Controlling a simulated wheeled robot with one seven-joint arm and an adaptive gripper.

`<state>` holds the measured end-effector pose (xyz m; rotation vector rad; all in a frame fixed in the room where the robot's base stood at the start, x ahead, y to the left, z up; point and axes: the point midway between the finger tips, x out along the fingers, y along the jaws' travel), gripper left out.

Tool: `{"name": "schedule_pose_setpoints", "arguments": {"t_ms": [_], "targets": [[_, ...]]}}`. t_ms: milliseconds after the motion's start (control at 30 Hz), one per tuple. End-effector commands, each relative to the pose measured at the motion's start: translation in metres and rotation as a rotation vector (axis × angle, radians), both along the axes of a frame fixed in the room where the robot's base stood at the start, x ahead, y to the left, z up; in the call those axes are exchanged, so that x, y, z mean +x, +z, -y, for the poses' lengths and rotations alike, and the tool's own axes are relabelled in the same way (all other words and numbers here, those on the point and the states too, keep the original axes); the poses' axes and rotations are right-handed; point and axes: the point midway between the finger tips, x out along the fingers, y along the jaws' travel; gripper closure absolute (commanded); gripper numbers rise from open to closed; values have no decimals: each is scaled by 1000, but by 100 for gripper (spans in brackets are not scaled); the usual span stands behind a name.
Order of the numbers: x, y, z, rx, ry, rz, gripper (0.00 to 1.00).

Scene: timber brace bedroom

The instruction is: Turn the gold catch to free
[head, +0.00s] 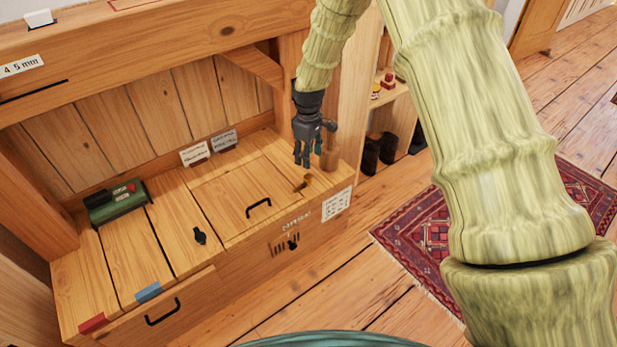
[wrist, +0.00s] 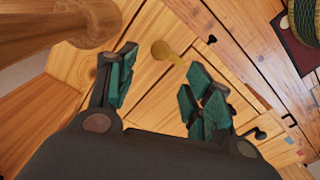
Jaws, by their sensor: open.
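The gold catch (head: 301,183) is a small gold piece on the right part of the wooden bench top, near its front right corner. In the wrist view the gold catch (wrist: 166,52) shows a round head with a short arm, just beyond the fingertips and near the middle of the gap. My gripper (head: 303,160) is above the bench top, just behind the catch in the head view. In the wrist view my gripper (wrist: 160,80) has its teal-padded fingers spread, with nothing between them. No contact with the catch is visible.
A wooden post (head: 329,150) stands close to the right of my gripper. A hatch with a black handle (head: 258,208) lies left of the catch. A black latch (head: 200,236), a green box (head: 115,203) and two small cards (head: 195,153) are on the bench.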

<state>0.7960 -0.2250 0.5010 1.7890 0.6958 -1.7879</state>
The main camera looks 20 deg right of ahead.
Motion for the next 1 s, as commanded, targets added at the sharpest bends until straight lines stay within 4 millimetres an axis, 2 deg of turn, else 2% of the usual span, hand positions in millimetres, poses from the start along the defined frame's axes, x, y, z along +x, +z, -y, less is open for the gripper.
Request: {"name": "schedule_pose_setpoints", "arguments": {"t_ms": [33,200,500,700,1000], "targets": [[-1,-11,0,0,0,-3,49],[-1,-40,0,-1,1,-2,49],[0,-80,0,-1,-1,-1,49],[-1,-92,0,-1,-1,-1,49],[-1,-93,0,0,-1,0,49]]}}
